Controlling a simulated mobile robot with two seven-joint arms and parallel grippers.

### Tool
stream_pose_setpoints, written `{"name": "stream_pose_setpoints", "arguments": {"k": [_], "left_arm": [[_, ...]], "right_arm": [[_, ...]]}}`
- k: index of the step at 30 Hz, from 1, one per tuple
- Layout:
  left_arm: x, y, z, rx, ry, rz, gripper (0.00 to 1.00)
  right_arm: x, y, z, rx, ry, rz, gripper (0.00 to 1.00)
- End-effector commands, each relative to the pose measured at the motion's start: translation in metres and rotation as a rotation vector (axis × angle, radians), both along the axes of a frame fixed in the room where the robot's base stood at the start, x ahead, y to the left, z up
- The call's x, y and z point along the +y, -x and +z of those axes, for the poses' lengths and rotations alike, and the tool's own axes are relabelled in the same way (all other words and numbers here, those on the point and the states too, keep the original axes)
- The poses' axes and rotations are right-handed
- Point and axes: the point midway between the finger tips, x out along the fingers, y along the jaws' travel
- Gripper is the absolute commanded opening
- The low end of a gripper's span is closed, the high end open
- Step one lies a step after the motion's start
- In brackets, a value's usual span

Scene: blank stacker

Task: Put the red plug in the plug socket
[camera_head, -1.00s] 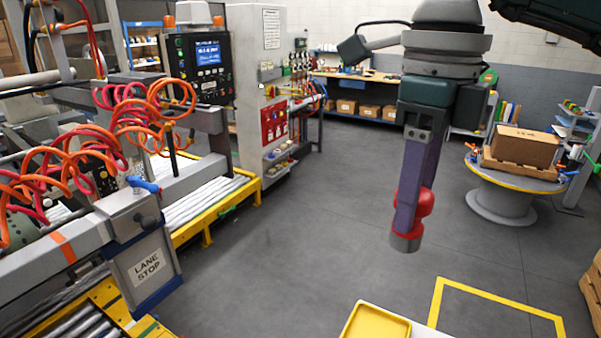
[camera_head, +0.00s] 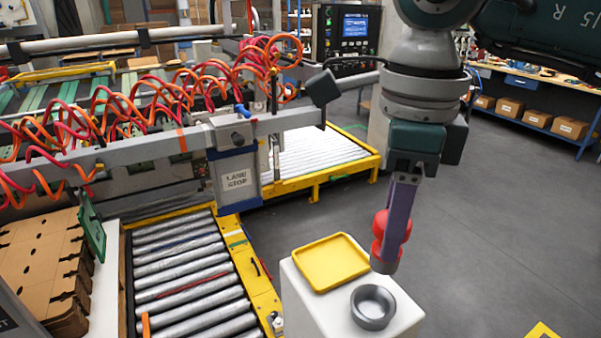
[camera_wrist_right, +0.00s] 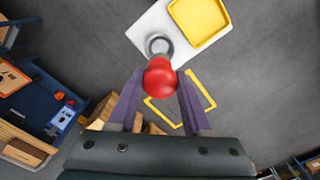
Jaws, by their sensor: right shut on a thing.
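In the right wrist view, the round red top of the plug (camera_wrist_right: 160,78) sits between the purple fingers. The plug socket (camera_head: 373,306) is a round grey cup, open at the top, on a white stand (camera_head: 309,312). The plug hangs above the stand, apart from the socket. In the right wrist view, the socket (camera_wrist_right: 159,43) shows just beyond the plug, partly covered by it. My left gripper is not in view.
A yellow tray (camera_head: 331,262) lies on the stand beside the socket. A roller conveyor (camera_head: 190,280) with a yellow frame runs to the left. Open floor (camera_head: 480,230) lies to the right.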

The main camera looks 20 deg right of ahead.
Motion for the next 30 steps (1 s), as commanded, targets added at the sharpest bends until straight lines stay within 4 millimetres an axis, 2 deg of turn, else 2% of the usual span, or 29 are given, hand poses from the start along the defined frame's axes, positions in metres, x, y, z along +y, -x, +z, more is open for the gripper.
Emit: {"name": "stream_pose_setpoints", "arguments": {"k": [17, 22, 30], "left_arm": [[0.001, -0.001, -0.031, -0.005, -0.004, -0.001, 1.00], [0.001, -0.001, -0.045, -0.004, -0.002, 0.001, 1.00], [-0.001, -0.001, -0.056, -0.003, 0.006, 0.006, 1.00]], "right_arm": [[0.000, 0.000, -0.046, 0.001, -0.001, -0.002, 0.00], [0.000, 0.000, -0.062, 0.000, 0.000, -0.002, 0.00], [0.000, 0.000, -0.072, -0.001, -0.001, -0.002, 0.00]]}}
